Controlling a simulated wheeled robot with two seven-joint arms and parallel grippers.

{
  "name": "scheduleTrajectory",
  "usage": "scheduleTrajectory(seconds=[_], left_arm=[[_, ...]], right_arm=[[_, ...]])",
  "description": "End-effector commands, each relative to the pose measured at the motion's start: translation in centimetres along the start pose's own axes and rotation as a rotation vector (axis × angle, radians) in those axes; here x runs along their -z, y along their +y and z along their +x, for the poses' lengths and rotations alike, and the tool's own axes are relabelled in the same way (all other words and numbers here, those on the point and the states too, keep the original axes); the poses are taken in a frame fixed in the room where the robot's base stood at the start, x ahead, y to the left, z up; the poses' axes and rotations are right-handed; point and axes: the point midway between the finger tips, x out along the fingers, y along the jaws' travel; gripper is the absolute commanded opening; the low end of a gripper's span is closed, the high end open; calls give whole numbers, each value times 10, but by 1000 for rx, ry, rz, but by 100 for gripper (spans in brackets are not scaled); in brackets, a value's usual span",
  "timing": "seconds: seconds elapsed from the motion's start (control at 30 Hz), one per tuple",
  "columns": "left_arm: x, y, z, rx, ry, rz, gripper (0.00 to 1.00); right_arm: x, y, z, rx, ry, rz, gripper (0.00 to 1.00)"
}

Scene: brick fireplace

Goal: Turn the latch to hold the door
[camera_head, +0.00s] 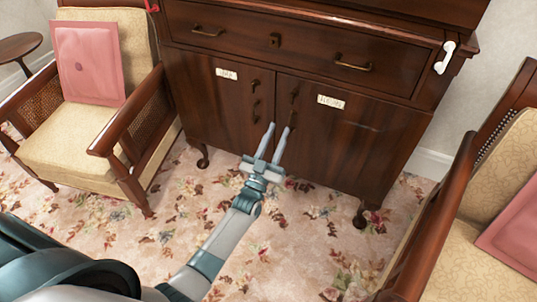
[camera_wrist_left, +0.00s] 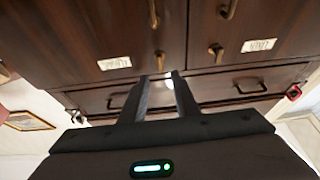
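A dark wooden cabinet has a left door (camera_head: 215,98) and a right door (camera_head: 345,135), both shut. Brass fittings sit near their meeting edges: a left-door fitting (camera_head: 256,110) and a right-door fitting (camera_head: 293,97). A white handle-shaped piece (camera_head: 445,57) is on the cabinet's upper right, and a red piece (camera_head: 151,5) at its upper left; which is the latch I cannot tell. My left gripper (camera_head: 279,127) is open and empty before the doors' meeting line. In the wrist view its fingers (camera_wrist_left: 161,78) point at the cabinet front. My right gripper is not in view.
A wide drawer (camera_head: 270,42) with brass pulls is above the doors. A left armchair (camera_head: 80,110) with a pink cushion and a right armchair (camera_head: 480,215) flank the cabinet. The flowered carpet (camera_head: 315,235) is open between them.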

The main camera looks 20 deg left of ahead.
Motion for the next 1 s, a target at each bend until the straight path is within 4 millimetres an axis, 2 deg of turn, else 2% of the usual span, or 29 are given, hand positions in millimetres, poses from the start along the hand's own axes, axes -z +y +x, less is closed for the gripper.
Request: scheduleTrajectory(seconds=[0.03,0.2,0.4,1.0], left_arm=[[-1,0,-12,0,-3,0,28],[-1,0,-42,1,-2,0,28],[-1,0,-64,1,-1,0,28],[0,0,-69,1,0,0,28]], right_arm=[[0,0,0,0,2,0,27],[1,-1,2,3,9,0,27],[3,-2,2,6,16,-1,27],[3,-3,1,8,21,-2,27]])
